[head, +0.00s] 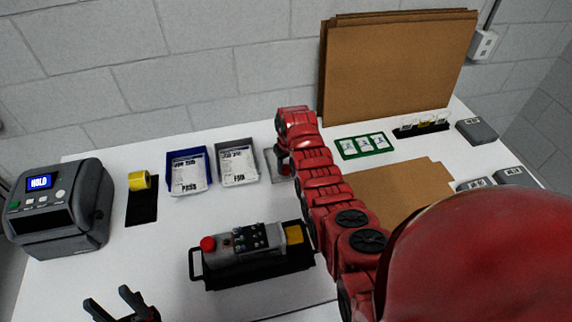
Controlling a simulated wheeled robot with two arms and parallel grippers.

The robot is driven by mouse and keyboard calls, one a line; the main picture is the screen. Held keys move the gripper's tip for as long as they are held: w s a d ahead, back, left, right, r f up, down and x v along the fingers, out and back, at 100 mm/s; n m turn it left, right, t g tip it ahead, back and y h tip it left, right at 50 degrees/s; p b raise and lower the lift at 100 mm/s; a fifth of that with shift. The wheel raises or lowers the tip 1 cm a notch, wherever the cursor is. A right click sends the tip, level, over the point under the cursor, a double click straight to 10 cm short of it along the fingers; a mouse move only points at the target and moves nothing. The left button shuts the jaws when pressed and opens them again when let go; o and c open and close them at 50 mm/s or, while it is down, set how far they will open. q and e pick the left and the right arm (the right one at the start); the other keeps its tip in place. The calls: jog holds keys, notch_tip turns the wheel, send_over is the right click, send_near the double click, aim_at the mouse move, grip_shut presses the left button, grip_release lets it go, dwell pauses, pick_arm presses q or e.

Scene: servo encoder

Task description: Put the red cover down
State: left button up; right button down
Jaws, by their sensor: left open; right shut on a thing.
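My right arm reaches from the lower right to the back middle of the table. Its gripper (284,169) is small and dark in the head view, shut, over a grey tray (270,160). The red cover in its jaws is mostly hidden by the arm and hard to tell from the red arm links. I cannot tell whether it touches the tray. My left gripper (112,298) is open and empty at the lower left. A grey device (235,246) with a red knob (208,243) and a yellow end (294,234) sits in a black handled fixture (262,276).
A label printer (58,212) reading HOLD stands left, beside a yellow roll (139,180) on a black mat (142,208). A blue PASS bin (202,157) and a grey FAIL bin (252,150) stand behind. A green card holder (346,149) and cardboard (393,188) lie right of my arm.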

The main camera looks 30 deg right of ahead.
jog(key=shift+f, duration=0.4)
jog(key=shift+f, duration=0.1)
jog(key=shift+c, duration=2.3)
grip_release()
